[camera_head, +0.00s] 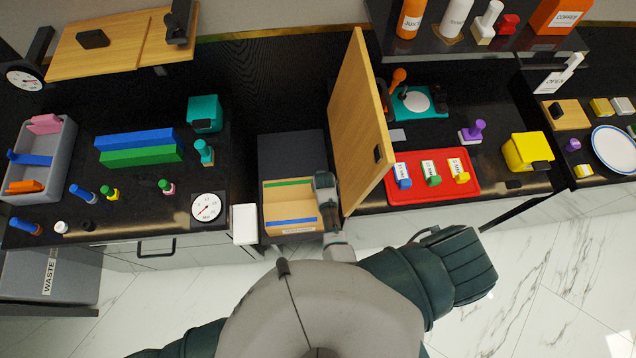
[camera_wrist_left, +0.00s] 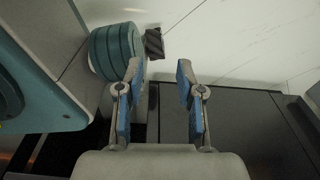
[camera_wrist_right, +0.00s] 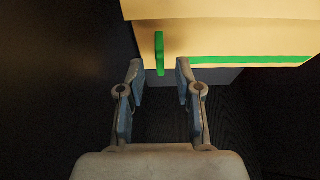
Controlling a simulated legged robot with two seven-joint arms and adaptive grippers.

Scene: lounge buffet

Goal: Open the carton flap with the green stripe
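The tan carton (camera_head: 289,203) stands at the counter's middle, with a green stripe (camera_head: 287,183) along its far edge and a blue stripe (camera_head: 290,221) along its near edge. In the right wrist view, the green stripe (camera_wrist_right: 250,59) runs along the carton's edge, and a narrow upright green tab (camera_wrist_right: 159,52) sits ahead, between the fingertip lines. My right gripper (camera_head: 322,184) is at the carton's right side; its fingers (camera_wrist_right: 160,72) are open, and contact with the tab cannot be told. My left gripper (camera_wrist_left: 160,70) is open and empty, outside the head view.
An open wooden door (camera_head: 358,125) stands upright just right of my right gripper. A white block (camera_head: 245,224) and a dial (camera_head: 206,207) are left of the carton. A dark box (camera_head: 290,155) is behind the carton.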

